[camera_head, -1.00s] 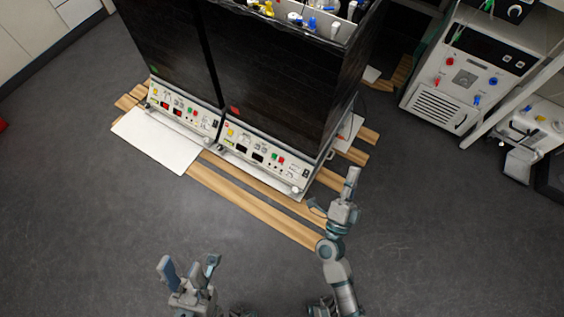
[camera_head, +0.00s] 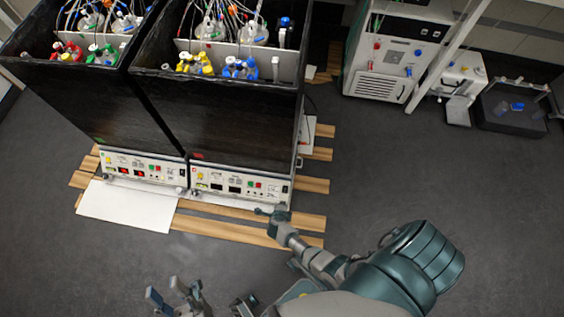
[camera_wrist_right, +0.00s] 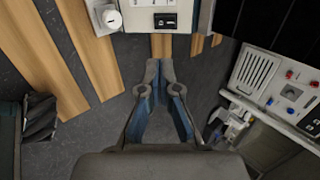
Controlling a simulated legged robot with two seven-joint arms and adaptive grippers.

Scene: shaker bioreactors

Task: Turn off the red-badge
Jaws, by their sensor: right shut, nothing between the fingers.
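The shaker with a red badge (camera_head: 198,155) is the right one of two black-walled units. Its front panel (camera_head: 240,186) has red and green buttons, dark displays and a black rocker switch (camera_head: 285,189) at its right end. The switch also shows at the top of the right wrist view (camera_wrist_right: 165,20). The left shaker has a green badge (camera_head: 99,140) and lit red digits. My right gripper (camera_head: 265,211) is shut and empty, just in front of and below the red-badge panel's right end. In the wrist view its fingertips (camera_wrist_right: 160,66) lie below the switch, apart from it. My left gripper (camera_head: 175,291) is open and empty.
Both units stand on wooden slats (camera_head: 310,185). A white sheet (camera_head: 127,206) lies before the left one. A white instrument (camera_head: 385,70) stands at the back right.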

